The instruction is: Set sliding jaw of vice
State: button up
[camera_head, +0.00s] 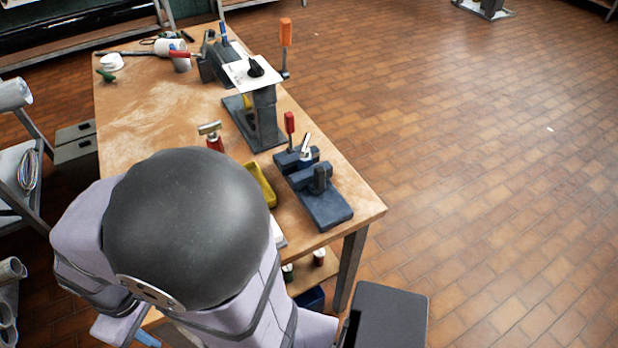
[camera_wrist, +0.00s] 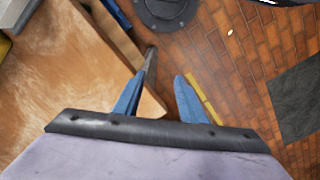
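A blue-grey vice-like tool (camera_head: 325,205) sits at the near right corner of the workbench (camera_head: 140,130) in the head view, with upright blocks on a flat base. I cannot tell which block is its sliding jaw. A red-handled tool (camera_head: 290,123) and a light-tipped tool (camera_head: 305,147) stand by it. My gripper shows in the wrist view (camera_wrist: 160,78); its two blue fingers are apart, with nothing between them. The vice is not clearly visible there. In the head view my own arm hides the near left bench, and the gripper cannot be made out.
A grey post with a white plate (camera_head: 240,74) stands mid-bench, behind the vice. A yellow tray (camera_head: 260,184) lies left of the vice. A second dark fixture (camera_head: 210,67) and several tools are at the back. The tiled floor to the right (camera_head: 470,170) is mostly clear.

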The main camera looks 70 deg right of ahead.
jog(key=w+d+r+m+p, duration=0.1)
jog(key=d+r+m+p, duration=0.15)
jog(key=d, duration=0.85)
jog(key=w+d+r+m+p, duration=0.15)
jog(key=d+r, duration=0.25)
jog(key=d, duration=0.8)
notch_tip(320, 180, up, 4)
jog(key=m+p, duration=0.3)
jog(key=m, duration=0.2)
send_over(320, 169)
jog(key=shift+w, duration=0.15)
jog(key=shift+s+d, duration=0.1)
jog(key=shift+s, duration=0.1)
jog(key=shift+w+f+p, duration=0.1)
jog(key=shift+f+p, duration=0.85)
jog(key=shift+f, duration=2.75)
